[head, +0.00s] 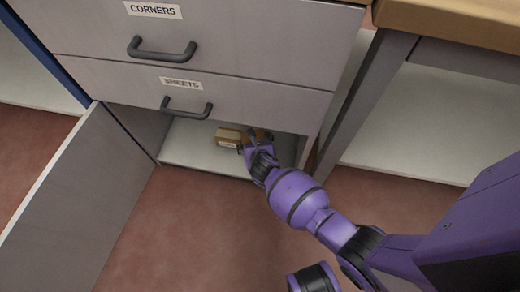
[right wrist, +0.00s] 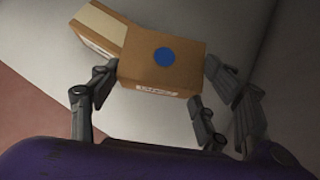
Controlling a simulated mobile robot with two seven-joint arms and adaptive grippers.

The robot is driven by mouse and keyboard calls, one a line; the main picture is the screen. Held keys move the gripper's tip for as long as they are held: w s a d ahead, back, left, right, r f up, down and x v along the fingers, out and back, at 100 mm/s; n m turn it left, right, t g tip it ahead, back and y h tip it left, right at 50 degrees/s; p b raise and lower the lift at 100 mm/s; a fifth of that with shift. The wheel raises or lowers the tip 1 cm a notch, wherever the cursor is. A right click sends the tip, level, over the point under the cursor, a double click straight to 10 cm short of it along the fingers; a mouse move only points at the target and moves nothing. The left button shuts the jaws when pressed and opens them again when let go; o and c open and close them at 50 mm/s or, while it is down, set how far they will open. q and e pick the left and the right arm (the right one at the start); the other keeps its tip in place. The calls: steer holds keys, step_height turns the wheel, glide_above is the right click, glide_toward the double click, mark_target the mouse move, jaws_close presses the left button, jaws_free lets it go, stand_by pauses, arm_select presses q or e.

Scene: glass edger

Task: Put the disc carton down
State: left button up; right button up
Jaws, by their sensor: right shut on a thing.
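In the right wrist view the carton (right wrist: 150,62) shows a blue dot on one face. My right gripper (head: 256,142) reaches into the compartment. In the right wrist view its fingers (right wrist: 160,80) are on either side of the carton, shut on it. The carton is at or just above the pale compartment floor (head: 195,155); I cannot tell whether it touches. My left gripper is not in view.
A drawer marked SHEETS (head: 230,97) is right above the compartment, with one marked CORNERS (head: 225,35) over it. The cabinet door (head: 70,205) stands open at the left. A workbench leg (head: 362,105) is at the right.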

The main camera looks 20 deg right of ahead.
steer(key=shift+d+f+b, duration=0.2)
steer(key=shift+d+f, duration=0.1)
steer(key=shift+f, duration=0.2)
steer(key=shift+d+f+b, duration=0.15)
steer(key=shift+d+f, duration=0.15)
steer(key=shift+f, duration=0.2)
steer(key=shift+d+f, duration=0.25)
steer(key=shift+d, duration=0.1)
steer(key=shift+s+d+f+b, duration=0.1)
steer(key=shift+d+f+b, duration=0.15)
steer(key=shift+b, duration=0.2)
step_height(320, 180, down, 3)
steer(key=b, duration=0.3)
steer(key=shift+d, duration=0.15)
steer(key=shift+f+b, duration=0.25)
steer(key=shift+b, duration=0.05)
steer(key=shift+r, duration=0.15)
steer(key=o, duration=0.9)
steer(key=shift+f, duration=0.2)
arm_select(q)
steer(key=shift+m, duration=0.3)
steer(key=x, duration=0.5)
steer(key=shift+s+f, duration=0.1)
arm_select(e)
steer(key=shift+o, duration=0.9)
